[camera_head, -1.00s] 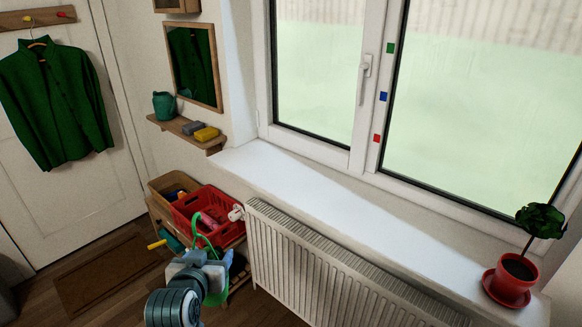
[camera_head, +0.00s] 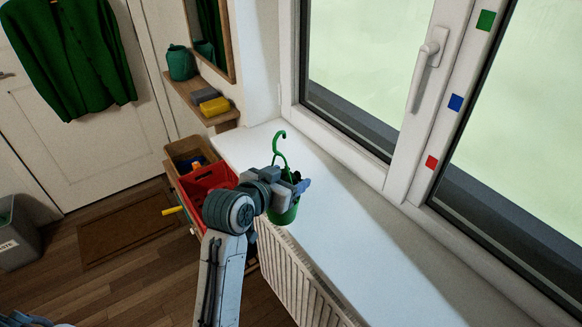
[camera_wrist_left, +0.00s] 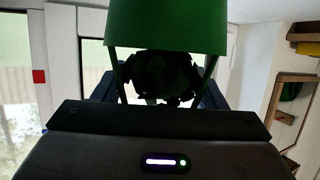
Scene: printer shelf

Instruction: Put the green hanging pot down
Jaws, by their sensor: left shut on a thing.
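The green hanging pot (camera_head: 284,214) has a tall green hook above it and dark foliage. In the head view it is upright at the front part of the white windowsill (camera_head: 345,235). I cannot tell whether its base touches the sill. My left gripper (camera_head: 296,186) is shut on the pot near its top and hides part of it. In the left wrist view the pot (camera_wrist_left: 166,27) appears upside down, with the dark foliage between the fingers. My right gripper is not in view.
The sill is bare to the right of the pot and behind it. The window (camera_head: 355,70) stands behind, with its handle (camera_head: 428,62). A radiator (camera_head: 290,268) is below the sill. A red crate (camera_head: 207,180) and a small wall shelf (camera_head: 195,95) are at the left.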

